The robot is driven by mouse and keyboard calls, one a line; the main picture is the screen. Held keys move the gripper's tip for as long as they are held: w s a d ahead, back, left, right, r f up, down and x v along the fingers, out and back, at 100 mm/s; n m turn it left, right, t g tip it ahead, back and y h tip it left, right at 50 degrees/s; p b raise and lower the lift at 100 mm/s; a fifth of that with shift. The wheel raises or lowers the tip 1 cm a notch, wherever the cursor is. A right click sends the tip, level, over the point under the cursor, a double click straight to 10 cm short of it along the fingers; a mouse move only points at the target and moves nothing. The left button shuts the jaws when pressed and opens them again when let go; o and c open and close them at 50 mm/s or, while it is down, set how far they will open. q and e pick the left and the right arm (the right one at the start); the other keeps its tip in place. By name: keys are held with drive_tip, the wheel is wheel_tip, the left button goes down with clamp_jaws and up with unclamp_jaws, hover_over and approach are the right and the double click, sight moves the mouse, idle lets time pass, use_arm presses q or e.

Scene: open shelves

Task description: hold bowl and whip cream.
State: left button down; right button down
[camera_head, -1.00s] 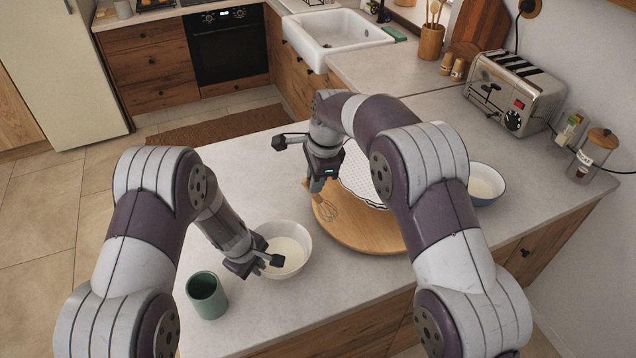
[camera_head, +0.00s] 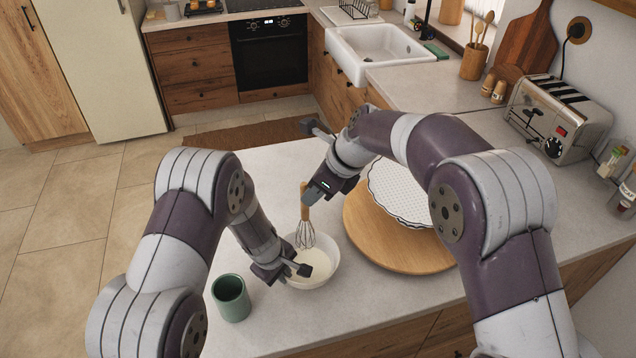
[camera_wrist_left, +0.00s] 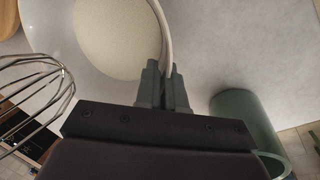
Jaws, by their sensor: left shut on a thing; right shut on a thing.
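A white bowl (camera_head: 325,268) with pale cream (camera_head: 303,257) in it stands on the counter. My left gripper (camera_head: 290,270) is shut on the bowl's near rim; the left wrist view also shows the rim of the bowl (camera_wrist_left: 160,22) between its fingers (camera_wrist_left: 167,80). My right gripper (camera_head: 308,197) is shut on the wooden handle of a whisk (camera_head: 305,234) and holds it upright over the bowl. The wires of the whisk also show in the left wrist view (camera_wrist_left: 38,95). The whisk's lower end is at the bowl; I cannot tell whether it touches the cream.
A green cup (camera_head: 231,300) stands just left of the bowl. A round wooden board (camera_head: 375,248) with a white dotted plate (camera_head: 395,190) lies to the right. A toaster (camera_head: 556,118) stands at the back right. The counter's left part is clear.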

sight(310, 227)
wheel_tip(310, 227, down, 9)
drive_tip(key=shift+f, duration=0.15)
idle(0.4)
